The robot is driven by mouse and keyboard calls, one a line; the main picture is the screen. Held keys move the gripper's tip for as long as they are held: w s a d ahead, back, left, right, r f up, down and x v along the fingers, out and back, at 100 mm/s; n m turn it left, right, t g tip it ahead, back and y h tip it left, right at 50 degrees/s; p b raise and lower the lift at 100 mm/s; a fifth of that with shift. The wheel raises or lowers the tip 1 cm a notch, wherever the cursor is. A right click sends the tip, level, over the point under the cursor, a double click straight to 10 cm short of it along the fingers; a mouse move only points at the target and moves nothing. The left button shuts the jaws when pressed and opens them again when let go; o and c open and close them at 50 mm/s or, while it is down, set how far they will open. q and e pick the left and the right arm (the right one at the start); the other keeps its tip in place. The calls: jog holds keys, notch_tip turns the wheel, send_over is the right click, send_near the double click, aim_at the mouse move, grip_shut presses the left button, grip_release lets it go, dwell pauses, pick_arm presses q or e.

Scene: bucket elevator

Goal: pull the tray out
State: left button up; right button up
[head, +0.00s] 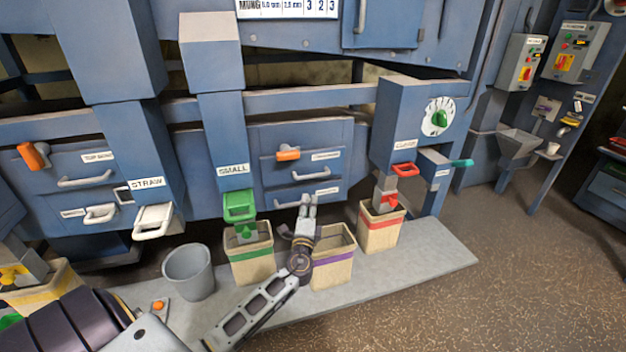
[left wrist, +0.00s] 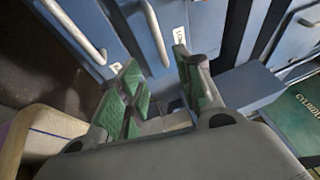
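A blue lower drawer-like tray front with a pale bar handle (head: 292,204) sits in the middle of the machine, under an upper drawer front (head: 330,140) with its own handle (head: 296,174). Both fronts look closed. My left gripper (head: 307,203) is just in front of the lower front, beside its handle. In the left wrist view my left gripper (left wrist: 160,88) has its green-padded fingers apart, with nothing seen held between them. A pale bar handle (left wrist: 156,32) is beyond the fingertips; I see no contact. My right gripper is out of view.
Open bins with green (head: 252,262), purple (head: 335,268) and red (head: 381,233) bands stand on a low platform, beneath and beside my left gripper. A grey bucket (head: 190,273) stands left of them. A green chute (head: 239,205) hangs close left. The floor at right is clear.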

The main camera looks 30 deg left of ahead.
pick_arm(q)
jog(key=x, duration=1.3)
jog(key=shift+w+a, duration=0.15)
jog(key=shift+w, duration=0.15)
dwell(0.3)
grip_shut()
dwell(0.4)
